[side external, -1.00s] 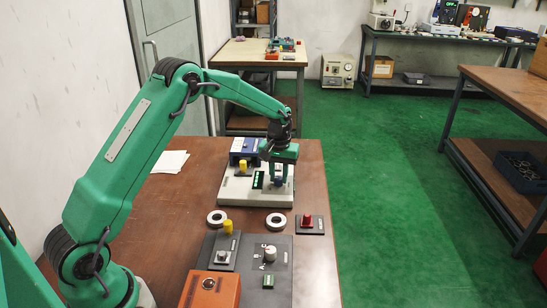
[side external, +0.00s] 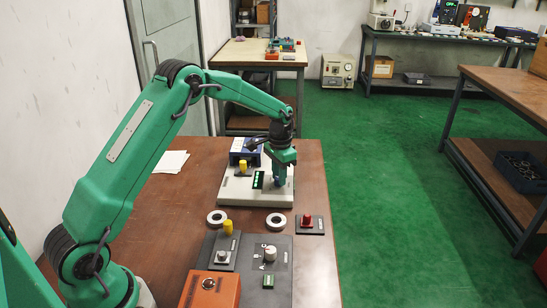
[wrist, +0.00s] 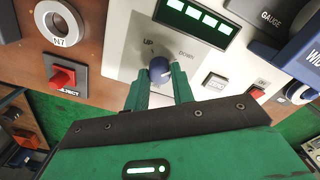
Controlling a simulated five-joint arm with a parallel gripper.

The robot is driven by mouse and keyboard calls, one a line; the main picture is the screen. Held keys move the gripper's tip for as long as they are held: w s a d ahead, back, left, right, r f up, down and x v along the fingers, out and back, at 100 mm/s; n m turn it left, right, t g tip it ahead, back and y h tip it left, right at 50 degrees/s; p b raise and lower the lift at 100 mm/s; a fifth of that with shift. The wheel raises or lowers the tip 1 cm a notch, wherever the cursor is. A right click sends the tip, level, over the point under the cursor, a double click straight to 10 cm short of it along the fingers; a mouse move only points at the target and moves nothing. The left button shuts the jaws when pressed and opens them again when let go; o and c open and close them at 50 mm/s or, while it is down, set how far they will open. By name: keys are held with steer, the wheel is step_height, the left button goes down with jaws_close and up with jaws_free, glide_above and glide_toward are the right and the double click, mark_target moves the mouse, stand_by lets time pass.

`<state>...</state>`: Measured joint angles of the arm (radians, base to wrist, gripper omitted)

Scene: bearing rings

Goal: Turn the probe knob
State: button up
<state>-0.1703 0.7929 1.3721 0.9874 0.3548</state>
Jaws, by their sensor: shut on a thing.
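The probe knob (wrist: 160,69) is a blue round knob on the pale face of the gauge unit (wrist: 140,25), between the words UP and DOWN. My gripper (wrist: 160,78) is shut on it, with one green finger on each side. In the side external view my gripper (side external: 279,178) points down over the right part of the gauge unit (side external: 237,193), and the knob is mostly hidden by the fingers. A display with lit green bars (wrist: 197,18) sits beside the knob; it also shows in the side external view (side external: 258,180).
In the wrist view a ring marked N7 (wrist: 58,27) and a red REJECT button (wrist: 63,78) lie left of the gauge. In the side external view two rings (side external: 217,218) (side external: 276,220), a dark panel (side external: 281,270) and an orange box (side external: 210,289) stand nearer the camera.

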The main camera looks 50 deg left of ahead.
steer(key=shift+s+a, duration=0.1)
steer(key=shift+a, duration=0.1)
stand_by(0.3)
steer(key=o, duration=1)
steer(key=shift+d, duration=0.1)
steer(key=shift+r, duration=3.85)
steer(key=shift+r, duration=0.1)
